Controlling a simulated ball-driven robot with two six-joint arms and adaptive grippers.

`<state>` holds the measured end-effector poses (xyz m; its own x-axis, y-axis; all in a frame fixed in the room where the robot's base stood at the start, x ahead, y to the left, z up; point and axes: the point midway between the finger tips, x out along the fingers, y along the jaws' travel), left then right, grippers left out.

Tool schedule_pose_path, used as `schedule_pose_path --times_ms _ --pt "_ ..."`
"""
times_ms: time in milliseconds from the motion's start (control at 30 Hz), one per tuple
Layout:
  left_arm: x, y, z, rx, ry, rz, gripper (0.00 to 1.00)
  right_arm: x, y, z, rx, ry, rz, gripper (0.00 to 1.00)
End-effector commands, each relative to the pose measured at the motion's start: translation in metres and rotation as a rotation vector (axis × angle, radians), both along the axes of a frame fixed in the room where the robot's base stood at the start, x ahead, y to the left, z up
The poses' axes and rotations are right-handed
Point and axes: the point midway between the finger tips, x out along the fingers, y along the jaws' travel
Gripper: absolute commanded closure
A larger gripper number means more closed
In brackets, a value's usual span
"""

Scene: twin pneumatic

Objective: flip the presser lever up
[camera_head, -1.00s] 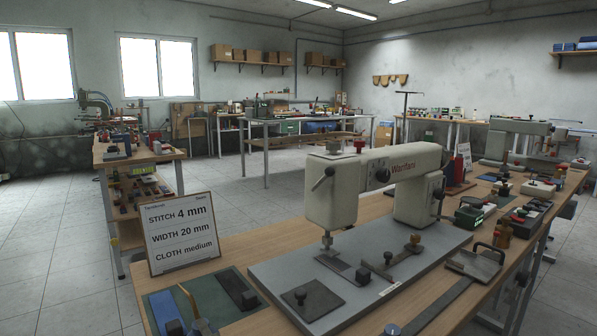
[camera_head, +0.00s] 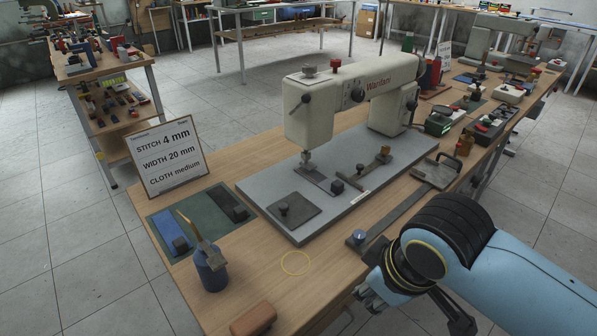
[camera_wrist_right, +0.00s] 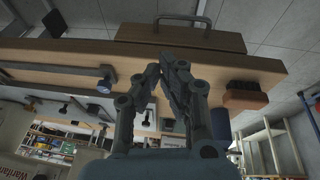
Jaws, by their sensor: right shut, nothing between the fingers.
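The cream sewing machine (camera_head: 345,88) stands on a grey base plate (camera_head: 262,196). A dark lever (camera_head: 301,102) sticks out from the side of its head, and I take it for the presser lever. The needle and presser foot (camera_head: 307,160) are below the head. My right gripper (camera_head: 368,292) is at the front edge of the bench, well apart from the lever, partly hidden by its own arm. In the right wrist view, its fingers (camera_wrist_right: 167,68) are together with nothing between them. My left gripper does not show.
A sign (camera_head: 166,156) stands at the bench's left. A blue pot with a brush (camera_head: 208,268) and a brown block (camera_head: 253,319) are near the front edge. A long grey bar (camera_head: 405,207) and a flat clamp plate (camera_head: 436,172) lie right of the base plate.

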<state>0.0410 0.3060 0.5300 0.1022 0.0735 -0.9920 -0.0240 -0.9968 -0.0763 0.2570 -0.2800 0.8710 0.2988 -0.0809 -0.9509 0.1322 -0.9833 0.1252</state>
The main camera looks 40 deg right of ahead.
Motion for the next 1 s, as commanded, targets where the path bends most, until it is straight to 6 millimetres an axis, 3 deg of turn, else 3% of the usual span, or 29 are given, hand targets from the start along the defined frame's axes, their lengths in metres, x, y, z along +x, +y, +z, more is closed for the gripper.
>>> schedule_pose_path --times_ms 33,67,200,367,600,700,833,1000 --pt "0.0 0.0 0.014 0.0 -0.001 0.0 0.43 0.009 0.0 0.043 -0.026 -0.035 0.067 1.0" --pt "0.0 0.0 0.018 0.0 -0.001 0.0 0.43 0.015 0.0 0.063 -0.052 -0.055 0.132 1.0" --pt "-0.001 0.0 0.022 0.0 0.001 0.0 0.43 0.045 -0.003 0.104 -0.188 -0.121 0.42 1.0" --pt "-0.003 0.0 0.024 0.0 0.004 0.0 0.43 0.087 -0.01 0.134 -0.399 -0.187 0.766 1.0" --pt "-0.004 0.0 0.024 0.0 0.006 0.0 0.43 0.165 -0.026 0.181 -0.877 -0.22 1.339 1.0" --pt "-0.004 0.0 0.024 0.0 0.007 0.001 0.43 0.188 -0.031 0.196 -1.048 -0.2 1.501 1.0" --pt "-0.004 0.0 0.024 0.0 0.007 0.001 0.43 0.203 -0.034 0.208 -1.176 -0.173 1.614 1.0" --pt "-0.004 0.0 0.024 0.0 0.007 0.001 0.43 0.214 -0.037 0.206 -1.213 -0.162 1.646 1.0"
